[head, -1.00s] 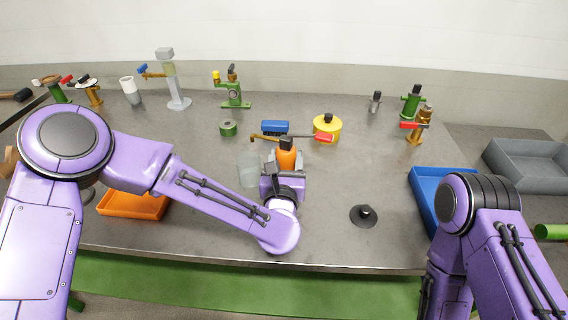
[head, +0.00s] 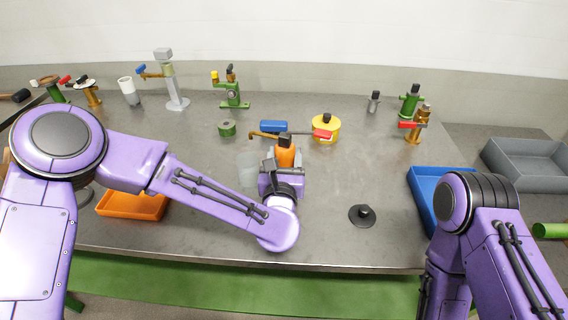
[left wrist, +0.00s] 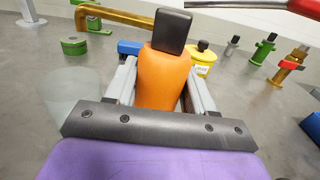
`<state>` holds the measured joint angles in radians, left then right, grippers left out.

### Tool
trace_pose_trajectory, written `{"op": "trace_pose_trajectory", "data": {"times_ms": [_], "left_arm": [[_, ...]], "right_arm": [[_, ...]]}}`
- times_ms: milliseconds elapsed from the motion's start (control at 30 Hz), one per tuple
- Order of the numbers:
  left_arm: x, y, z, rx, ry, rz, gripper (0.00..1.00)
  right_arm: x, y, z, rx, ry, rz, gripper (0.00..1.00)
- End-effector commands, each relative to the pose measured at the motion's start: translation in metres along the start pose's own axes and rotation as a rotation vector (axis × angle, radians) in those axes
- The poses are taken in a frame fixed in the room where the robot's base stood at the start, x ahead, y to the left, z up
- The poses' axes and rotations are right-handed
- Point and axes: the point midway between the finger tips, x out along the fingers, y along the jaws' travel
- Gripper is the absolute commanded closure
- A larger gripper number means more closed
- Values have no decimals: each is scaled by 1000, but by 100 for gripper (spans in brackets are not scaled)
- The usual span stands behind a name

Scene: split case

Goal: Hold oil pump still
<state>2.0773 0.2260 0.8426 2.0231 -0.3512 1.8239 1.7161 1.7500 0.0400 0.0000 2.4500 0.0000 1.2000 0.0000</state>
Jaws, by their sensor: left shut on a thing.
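The oil pump (head: 285,152) has an orange body with a black top, a brass spout reaching left and a thin rod with a red grip (head: 322,134) reaching right. My left gripper (head: 284,163) is shut around the orange body. In the left wrist view the oil pump (left wrist: 164,76) sits between the grey fingers (left wrist: 160,92), its lower part hidden by my gripper. The red grip shows at the top right there. My right gripper is out of view; only part of that arm shows at right.
A clear cup (head: 247,170) stands just left of my left gripper. Behind the pump are a blue block (head: 273,126), a green tin (head: 227,129) and a yellow canister (head: 327,121). A black disc (head: 362,216) lies at right, beside a blue tray (head: 421,187). An orange tray (head: 131,205) is at left.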

Motion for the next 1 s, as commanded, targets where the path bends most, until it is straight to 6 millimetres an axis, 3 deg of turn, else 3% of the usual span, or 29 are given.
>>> {"op": "trace_pose_trajectory", "data": {"times_ms": [1000], "left_arm": [[-17,7,0,0,-2,-1,89]], "right_arm": [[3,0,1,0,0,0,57]]}}
